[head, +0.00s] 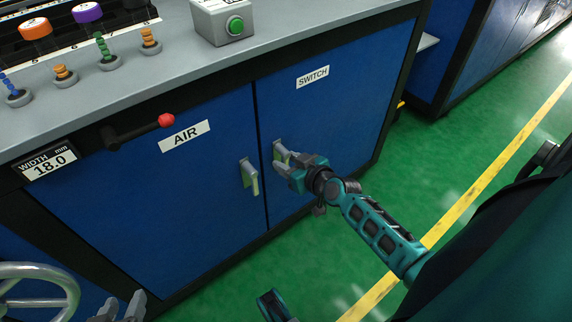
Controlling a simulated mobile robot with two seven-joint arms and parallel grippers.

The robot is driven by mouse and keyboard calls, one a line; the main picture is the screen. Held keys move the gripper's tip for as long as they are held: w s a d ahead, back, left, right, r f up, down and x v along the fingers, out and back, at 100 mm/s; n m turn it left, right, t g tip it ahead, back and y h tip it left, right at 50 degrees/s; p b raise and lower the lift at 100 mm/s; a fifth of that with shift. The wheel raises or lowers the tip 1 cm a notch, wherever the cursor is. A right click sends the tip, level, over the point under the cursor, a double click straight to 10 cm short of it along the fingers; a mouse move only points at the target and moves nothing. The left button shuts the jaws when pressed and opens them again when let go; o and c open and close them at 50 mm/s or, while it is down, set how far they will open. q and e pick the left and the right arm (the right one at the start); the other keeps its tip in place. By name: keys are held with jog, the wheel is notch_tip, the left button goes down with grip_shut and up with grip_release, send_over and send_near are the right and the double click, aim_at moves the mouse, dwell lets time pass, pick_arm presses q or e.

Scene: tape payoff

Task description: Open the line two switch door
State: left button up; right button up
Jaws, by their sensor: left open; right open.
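The blue switch door (340,105), labelled SWITCH, is on the right of the cabinet front and looks shut and flush. Its pale handle (278,146) is near the door's left edge, partly hidden by my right gripper. My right gripper (281,156) is at this handle with its jaws open; I cannot tell whether the fingers touch it. My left gripper (122,308) is open and empty at the bottom left edge, low in front of the cabinet and away from the switch door.
The blue air door (150,215) is shut, with its own handle (250,177) close to my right gripper. A red-knobbed lever (140,129) sticks out above it. A handwheel (40,290) is at lower left. Green floor (470,150) is clear to the right.

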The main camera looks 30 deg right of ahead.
jog(key=shift+w+f, duration=0.25)
jog(key=shift+w, duration=0.25)
grip_shut()
dwell(0.3)
